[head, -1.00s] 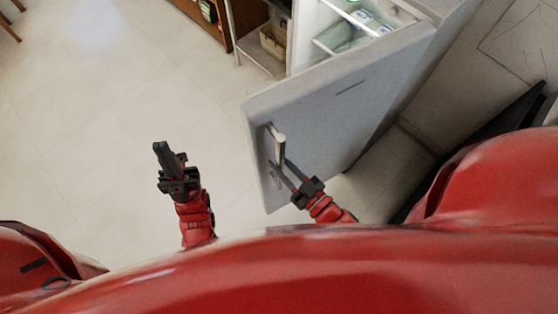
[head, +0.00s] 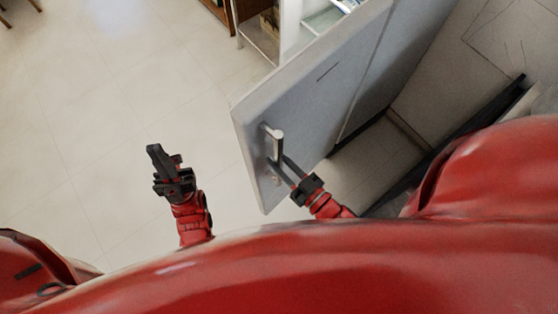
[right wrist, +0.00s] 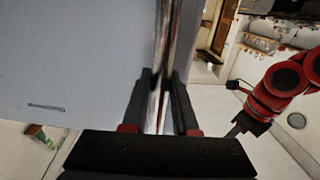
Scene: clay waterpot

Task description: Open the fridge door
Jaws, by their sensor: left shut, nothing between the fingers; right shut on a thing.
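The grey fridge door (head: 310,105) stands swung open in the head view, with part of the white interior (head: 295,25) showing behind its far edge. A metal bar handle (head: 277,142) is on the door's outer face near its free edge. My right gripper (head: 284,170) is shut on the handle; in the right wrist view the handle (right wrist: 163,65) runs between the fingers, beside the door face (right wrist: 75,60). My left gripper (head: 154,152) is shut and empty, over the floor to the left of the door and apart from it.
Pale tiled floor (head: 90,110) is clear to the left of the door. A shelf unit (head: 258,40) and a brown cabinet (head: 219,8) stand at the top. A dark, flat object (head: 450,140) lies at the right, close to my body.

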